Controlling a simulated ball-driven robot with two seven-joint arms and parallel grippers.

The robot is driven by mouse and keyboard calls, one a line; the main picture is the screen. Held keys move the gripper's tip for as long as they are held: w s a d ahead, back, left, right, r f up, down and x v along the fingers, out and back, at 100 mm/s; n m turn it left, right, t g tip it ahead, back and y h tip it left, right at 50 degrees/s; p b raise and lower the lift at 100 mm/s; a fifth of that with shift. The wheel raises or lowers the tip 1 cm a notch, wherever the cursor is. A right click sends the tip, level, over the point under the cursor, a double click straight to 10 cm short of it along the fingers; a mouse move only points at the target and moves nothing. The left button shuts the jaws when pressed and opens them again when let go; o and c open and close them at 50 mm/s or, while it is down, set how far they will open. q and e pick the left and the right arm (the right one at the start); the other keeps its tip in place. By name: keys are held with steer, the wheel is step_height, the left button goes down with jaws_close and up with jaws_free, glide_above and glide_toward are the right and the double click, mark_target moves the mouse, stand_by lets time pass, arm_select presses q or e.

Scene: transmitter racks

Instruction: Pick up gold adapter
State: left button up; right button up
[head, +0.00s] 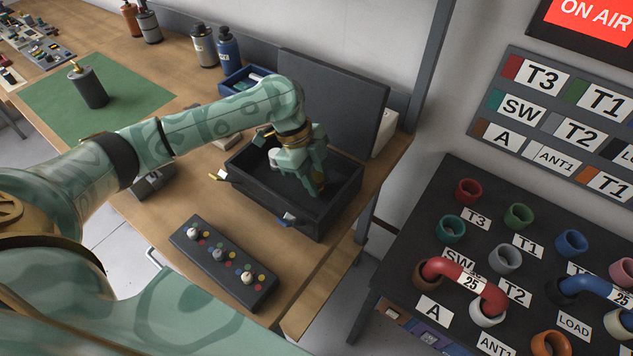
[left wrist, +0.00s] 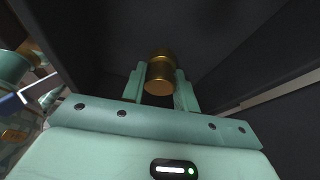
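The gold adapter (left wrist: 160,72) is a short golden cylinder with a wider collar, seen in the left wrist view between my two fingers, which touch it on both sides. My left gripper (head: 313,187) reaches down into the open black case (head: 255,198) on the wooden bench. In the head view the adapter is mostly hidden by the fingers; only a brownish-gold bit (head: 320,189) shows at their tips. In the left wrist view the left gripper (left wrist: 160,85) is shut on the adapter, with dark case walls around it. My right gripper is out of view.
The case lid (head: 335,100) stands open behind. A control box with knobs (head: 222,262) lies in front of the case. A blue tray (head: 238,82), bottles (head: 228,48) and a green mat (head: 130,98) are further left. A dark patch panel (head: 470,320) stands at right.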

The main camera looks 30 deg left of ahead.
arm_select(q)
steer(key=shift+c, duration=1.4)
